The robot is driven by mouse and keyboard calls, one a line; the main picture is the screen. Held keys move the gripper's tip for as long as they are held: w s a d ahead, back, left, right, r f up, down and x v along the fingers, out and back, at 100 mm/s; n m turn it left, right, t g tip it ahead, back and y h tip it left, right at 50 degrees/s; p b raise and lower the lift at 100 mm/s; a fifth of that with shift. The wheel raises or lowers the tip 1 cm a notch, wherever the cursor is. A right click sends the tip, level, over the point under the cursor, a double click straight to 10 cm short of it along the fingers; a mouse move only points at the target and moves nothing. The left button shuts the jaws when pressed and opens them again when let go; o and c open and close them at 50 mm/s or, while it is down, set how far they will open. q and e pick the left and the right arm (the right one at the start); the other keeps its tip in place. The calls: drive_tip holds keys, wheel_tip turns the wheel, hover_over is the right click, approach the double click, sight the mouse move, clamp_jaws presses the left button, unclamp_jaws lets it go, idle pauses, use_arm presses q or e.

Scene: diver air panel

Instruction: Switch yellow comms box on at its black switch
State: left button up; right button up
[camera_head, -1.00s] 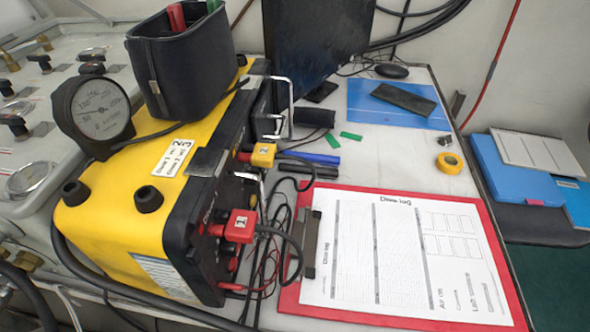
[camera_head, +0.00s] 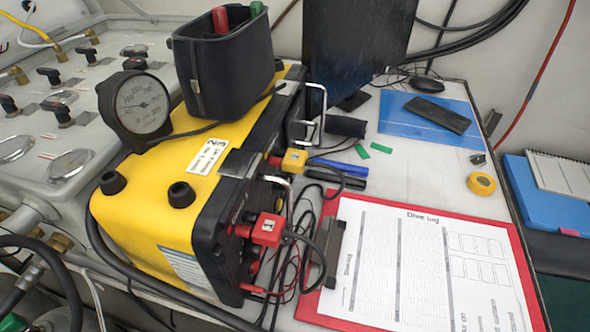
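The yellow comms box (camera_head: 160,208) stands on the desk left of centre, its black front panel (camera_head: 228,232) facing right and seen at a steep angle. A red plug marked 1 (camera_head: 267,229) and a yellow plug (camera_head: 293,161) sit in the panel with cables running from them. I cannot make out the black switch among the panel parts at this angle. Neither of my grippers is in view.
A red clipboard (camera_head: 322,312) with a dive log lies to the right. Loose cables (camera_head: 296,258) lie between. A grey valve panel (camera_head: 60,150) is at left.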

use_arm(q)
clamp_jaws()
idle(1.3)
